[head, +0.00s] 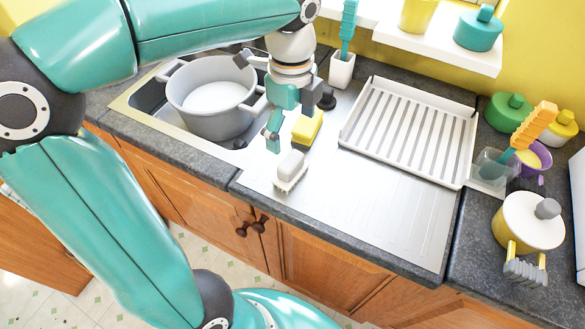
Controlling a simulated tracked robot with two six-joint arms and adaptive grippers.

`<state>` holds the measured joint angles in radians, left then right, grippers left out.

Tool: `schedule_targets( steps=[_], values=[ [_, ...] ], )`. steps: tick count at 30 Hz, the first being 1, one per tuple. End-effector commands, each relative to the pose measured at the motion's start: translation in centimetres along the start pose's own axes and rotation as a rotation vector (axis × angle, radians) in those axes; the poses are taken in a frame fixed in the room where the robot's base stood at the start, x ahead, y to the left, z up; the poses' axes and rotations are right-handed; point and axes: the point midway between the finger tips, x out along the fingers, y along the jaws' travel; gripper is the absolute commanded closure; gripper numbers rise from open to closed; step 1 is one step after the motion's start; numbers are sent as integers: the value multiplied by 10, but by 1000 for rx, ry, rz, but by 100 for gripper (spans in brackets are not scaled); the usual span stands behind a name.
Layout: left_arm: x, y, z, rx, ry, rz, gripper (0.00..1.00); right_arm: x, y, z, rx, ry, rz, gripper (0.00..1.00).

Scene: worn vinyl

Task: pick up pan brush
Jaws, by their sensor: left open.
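A small brush (290,167) with a pale grey rounded top and cream bristles sits on the steel draining board near its front edge. It looks like the pan brush. My left gripper (297,120) is open above the board, beyond and slightly left of the brush, pointing down. Its teal finger ends just up and left of the brush; I cannot tell how high it is above the board. Nothing shows between its fingers. A yellow sponge (308,127) lies just behind the brush, partly near the gripper. My right gripper is out of view.
A grey pot (203,95) stands in the sink at left. A white drying rack (412,128) fills the back right of the board. A teal brush (348,30) stands in a white holder. A yellow pot (510,238) stands far right. The board's front right is clear.

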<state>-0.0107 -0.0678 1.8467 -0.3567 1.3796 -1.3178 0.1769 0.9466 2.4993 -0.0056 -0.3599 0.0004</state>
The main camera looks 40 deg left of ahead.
Motion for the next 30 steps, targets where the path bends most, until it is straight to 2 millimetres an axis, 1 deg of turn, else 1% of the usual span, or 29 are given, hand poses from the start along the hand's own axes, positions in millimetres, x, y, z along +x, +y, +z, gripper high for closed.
schedule_targets(
  steps=[1,3,6,9,14,16,21,24,27,30],
  values=[
    [13,1,1,-3,-1,5,2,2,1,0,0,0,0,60],
    [27,1,2,-5,-1,5,2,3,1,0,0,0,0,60],
    [42,1,2,-6,-2,3,2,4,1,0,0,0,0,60],
    [52,1,2,-7,-1,1,2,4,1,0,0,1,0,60],
    [59,1,2,-7,0,0,2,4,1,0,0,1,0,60],
    [66,1,2,-7,-1,3,2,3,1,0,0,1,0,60],
    [91,1,3,-7,-1,5,2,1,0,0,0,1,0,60],
    [102,1,4,-6,-1,3,2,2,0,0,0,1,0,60],
    [107,1,4,-7,0,1,2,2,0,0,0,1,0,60],
    [108,0,3,-7,0,-1,2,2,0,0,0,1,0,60]
  ],
)
